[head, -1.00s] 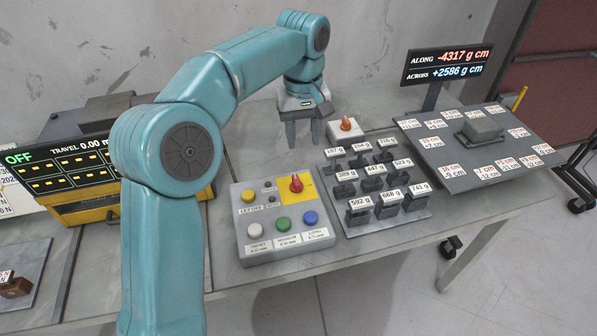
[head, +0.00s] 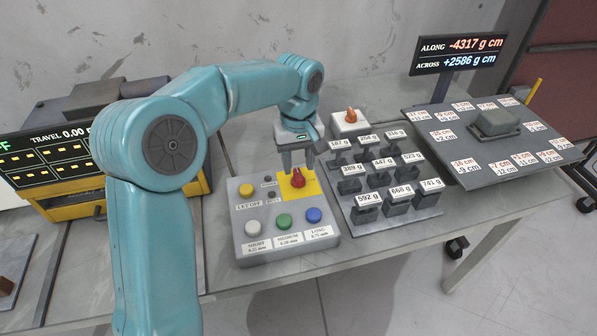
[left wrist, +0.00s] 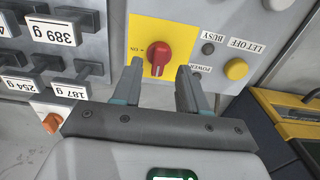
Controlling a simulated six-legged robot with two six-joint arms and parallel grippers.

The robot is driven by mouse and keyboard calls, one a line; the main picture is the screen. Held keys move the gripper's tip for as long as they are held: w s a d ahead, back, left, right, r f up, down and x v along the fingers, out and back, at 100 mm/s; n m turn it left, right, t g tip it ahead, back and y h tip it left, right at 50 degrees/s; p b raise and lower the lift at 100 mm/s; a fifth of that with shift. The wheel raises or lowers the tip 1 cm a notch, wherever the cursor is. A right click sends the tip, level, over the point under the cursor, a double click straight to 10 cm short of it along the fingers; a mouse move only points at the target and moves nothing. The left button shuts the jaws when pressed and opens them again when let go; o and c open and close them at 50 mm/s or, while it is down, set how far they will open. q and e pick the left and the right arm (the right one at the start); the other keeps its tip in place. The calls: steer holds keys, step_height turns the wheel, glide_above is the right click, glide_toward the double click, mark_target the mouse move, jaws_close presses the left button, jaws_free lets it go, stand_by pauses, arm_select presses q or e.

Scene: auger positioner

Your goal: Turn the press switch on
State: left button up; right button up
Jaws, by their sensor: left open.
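The press switch is a red rotary knob (head: 298,179) on a yellow plate at the back right corner of a grey control box (head: 328,247). In the left wrist view the red knob (left wrist: 159,55) has a pale pointer line along it, and an ON mark stands to its left on the yellow plate. My left gripper (head: 298,172) is open just behind and above the knob. In the left wrist view its two fingertips (left wrist: 161,68) are on either side of the knob's near end, with gaps showing. I cannot tell whether they touch it. My right gripper is out of view.
The box also has a yellow LET OFF button (head: 246,190) and white, green and blue buttons. A rack of labelled weights (head: 390,217) stands close on the right, with an orange-knobbed white block (head: 348,124) behind. A display reading OFF (head: 45,160) is at left.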

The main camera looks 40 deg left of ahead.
mark_target(298, 173)
arm_select(q)
step_height(298, 173, down, 2)
steer(key=shift+a+f, duration=0.1)
steer(key=shift+f, duration=0.15)
steer(key=shift+w+f, duration=0.15)
steer(key=shift+f, duration=0.2)
jaws_close()
